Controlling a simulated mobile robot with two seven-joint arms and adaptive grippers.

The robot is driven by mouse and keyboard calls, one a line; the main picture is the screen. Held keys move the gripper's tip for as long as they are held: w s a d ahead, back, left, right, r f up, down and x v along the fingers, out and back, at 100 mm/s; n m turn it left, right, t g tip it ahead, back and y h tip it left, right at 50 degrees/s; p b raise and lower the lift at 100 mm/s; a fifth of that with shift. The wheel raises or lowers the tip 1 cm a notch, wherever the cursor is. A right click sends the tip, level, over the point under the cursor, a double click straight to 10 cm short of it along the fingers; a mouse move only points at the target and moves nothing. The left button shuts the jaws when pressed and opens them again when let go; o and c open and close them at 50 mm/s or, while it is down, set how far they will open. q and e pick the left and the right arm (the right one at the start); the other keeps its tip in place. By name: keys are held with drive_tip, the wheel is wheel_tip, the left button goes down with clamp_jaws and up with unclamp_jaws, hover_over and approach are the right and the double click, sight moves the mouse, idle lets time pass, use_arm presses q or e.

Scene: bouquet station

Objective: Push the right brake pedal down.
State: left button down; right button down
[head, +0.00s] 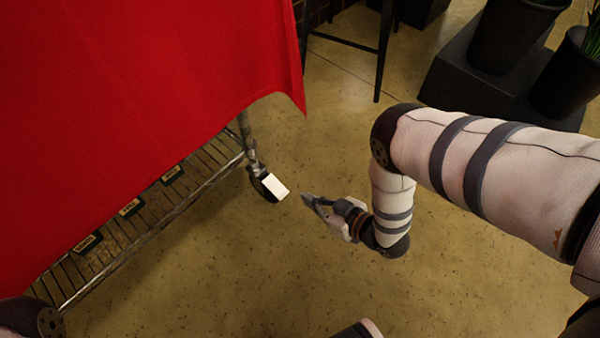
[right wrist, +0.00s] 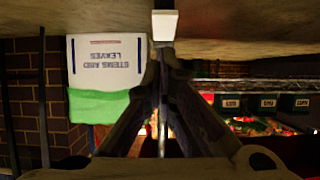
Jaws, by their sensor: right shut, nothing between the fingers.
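The right brake pedal (head: 275,187) is a white plate on the dark caster wheel (head: 262,184) at the near right corner of the cart. It slants outward from the wheel. My right gripper (head: 307,199) is shut and empty, a little to the right of the pedal and apart from it, low over the floor. In the right wrist view, which is upside down, the white pedal (right wrist: 165,25) shows straight ahead of my closed fingertips (right wrist: 166,56). My left gripper is not in view.
A red cloth (head: 150,80) hangs over the cart, whose wire shelf (head: 150,232) holds small labelled boxes. Dark stands with black pots (head: 505,35) are at the upper right. A white bin (right wrist: 105,62) with a green liner shows upside down. The floor around the wheel is clear.

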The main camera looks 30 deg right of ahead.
drive_tip(key=s, duration=0.1)
drive_tip(key=s+d, duration=0.1)
drive_tip(key=s, duration=0.1)
drive_tip(key=shift+s+d+f, duration=0.15)
drive_tip(key=shift+s+f, duration=0.1)
drive_tip(key=shift+s, duration=0.1)
